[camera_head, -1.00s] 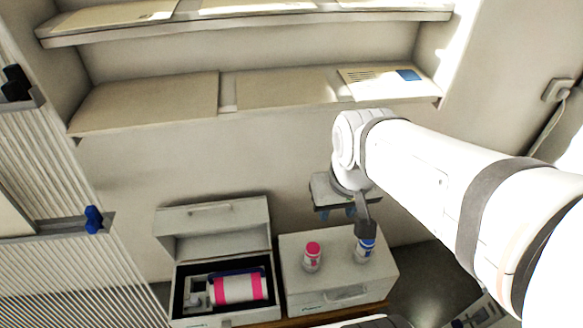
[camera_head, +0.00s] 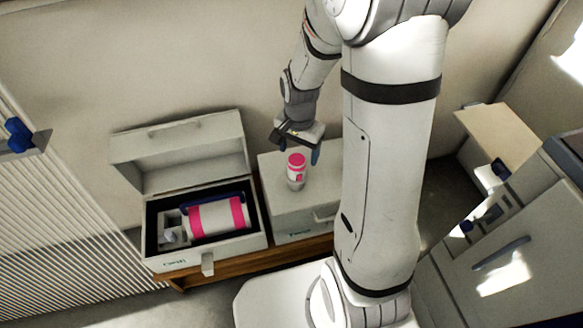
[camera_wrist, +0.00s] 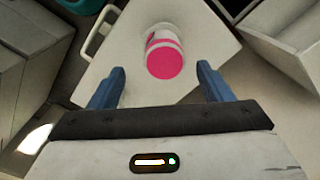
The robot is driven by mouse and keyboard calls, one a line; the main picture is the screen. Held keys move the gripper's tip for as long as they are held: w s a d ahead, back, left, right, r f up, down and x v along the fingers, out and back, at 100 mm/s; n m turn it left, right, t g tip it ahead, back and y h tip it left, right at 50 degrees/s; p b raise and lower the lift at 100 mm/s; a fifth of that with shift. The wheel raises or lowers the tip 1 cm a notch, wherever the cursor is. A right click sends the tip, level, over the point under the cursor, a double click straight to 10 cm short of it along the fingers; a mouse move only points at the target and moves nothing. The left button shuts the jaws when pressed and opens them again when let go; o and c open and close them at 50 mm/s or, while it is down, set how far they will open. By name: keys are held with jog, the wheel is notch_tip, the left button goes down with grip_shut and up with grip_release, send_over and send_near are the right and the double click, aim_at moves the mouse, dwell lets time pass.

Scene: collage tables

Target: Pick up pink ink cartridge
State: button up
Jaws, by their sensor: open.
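The pink ink cartridge (camera_head: 296,171) is a small white bottle with a pink cap and pink band. It stands upright on the closed grey case (camera_head: 275,206). In the wrist view the pink cartridge (camera_wrist: 164,56) shows its cap towards the camera, ahead of and between my two blue fingers. My gripper (camera_head: 296,146) is open and empty, just above and behind the cartridge in the head view. In the wrist view my gripper (camera_wrist: 160,88) has its fingertips wide apart on either side, with no visible contact.
An open grey case (camera_head: 255,243) stands to the left, holding a large pink-and-white cylinder (camera_head: 216,217). Both cases rest on a wooden bench (camera_head: 225,264). My arm hides the right part of the closed case. Grey cabinets (camera_head: 490,262) stand at the right.

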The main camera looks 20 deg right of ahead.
aim_at(297, 166)
jog(key=f, duration=0.2)
jog(key=f+b, duration=0.1)
jog(key=f, duration=0.2)
jog(key=f+b, duration=0.1)
jog(key=f, duration=0.2)
jog(key=shift+w+a, duration=0.1)
jog(key=shift+w, duration=0.2)
jog(key=c, duration=1.1)
jog(key=shift+c, duration=0.2)
notch_tip(297, 166, up, 10)
jog(key=p, duration=0.2)
jog(key=shift+p, duration=0.35)
